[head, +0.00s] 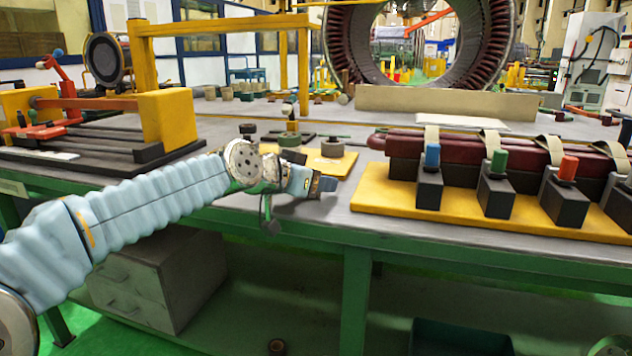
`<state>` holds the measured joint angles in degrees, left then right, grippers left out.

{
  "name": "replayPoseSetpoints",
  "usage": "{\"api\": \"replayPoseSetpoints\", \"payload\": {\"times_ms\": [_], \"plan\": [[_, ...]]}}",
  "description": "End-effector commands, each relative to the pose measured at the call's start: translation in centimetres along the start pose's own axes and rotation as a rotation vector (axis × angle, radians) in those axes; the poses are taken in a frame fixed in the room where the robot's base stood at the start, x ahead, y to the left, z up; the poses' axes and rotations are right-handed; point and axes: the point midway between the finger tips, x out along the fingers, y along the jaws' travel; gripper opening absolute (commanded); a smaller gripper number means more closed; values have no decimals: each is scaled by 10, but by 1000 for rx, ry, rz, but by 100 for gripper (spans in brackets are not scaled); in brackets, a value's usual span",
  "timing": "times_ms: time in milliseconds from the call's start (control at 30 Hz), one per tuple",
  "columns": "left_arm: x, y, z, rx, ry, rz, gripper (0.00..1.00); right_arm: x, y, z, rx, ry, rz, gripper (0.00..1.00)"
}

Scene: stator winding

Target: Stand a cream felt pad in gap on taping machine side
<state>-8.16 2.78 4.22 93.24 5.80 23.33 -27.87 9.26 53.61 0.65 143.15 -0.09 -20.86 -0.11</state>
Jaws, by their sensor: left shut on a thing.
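My left gripper (322,185) reaches in from the left over the front edge of the bench. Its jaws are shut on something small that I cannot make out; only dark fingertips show. I cannot make out a separate cream felt pad. Ahead and to the right, a dark red coil (405,145) lies on a yellow base plate (385,197), apart from the gripper. Cream strips (491,140) hang over the coil. The machine with yellow posts and a red arm (75,103) stands at the left; I cannot tell which gap is meant. My right gripper is not in view.
Black blocks with blue (432,156), green (498,161) and red (568,168) knobs line the coil's front. A yellow board (322,163) with round dark parts lies behind my gripper. A yellow frame (145,60) rises at the back left. A large stator ring (345,45) stands behind.

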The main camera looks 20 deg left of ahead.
Motion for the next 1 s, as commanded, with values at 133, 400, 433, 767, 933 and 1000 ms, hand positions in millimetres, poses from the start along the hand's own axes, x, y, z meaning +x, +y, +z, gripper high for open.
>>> {"api": "replayPoseSetpoints", "payload": {"times_ms": [133, 400, 433, 767, 933, 1000], "plan": [[1, 0, 1, 0, 0, 0, 60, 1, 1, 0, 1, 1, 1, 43], [1, 0, 1, 0, 0, 0, 71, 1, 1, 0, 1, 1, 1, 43], [1, 0, 1, 0, 0, 0, 71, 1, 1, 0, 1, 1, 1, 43], [-37, 0, -1, 0, 3, -1, 71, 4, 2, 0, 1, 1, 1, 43], [-78, 0, -2, 0, 4, -1, 71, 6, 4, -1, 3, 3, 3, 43], [-92, 0, -1, 0, 2, -1, 71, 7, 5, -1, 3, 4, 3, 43]]}}
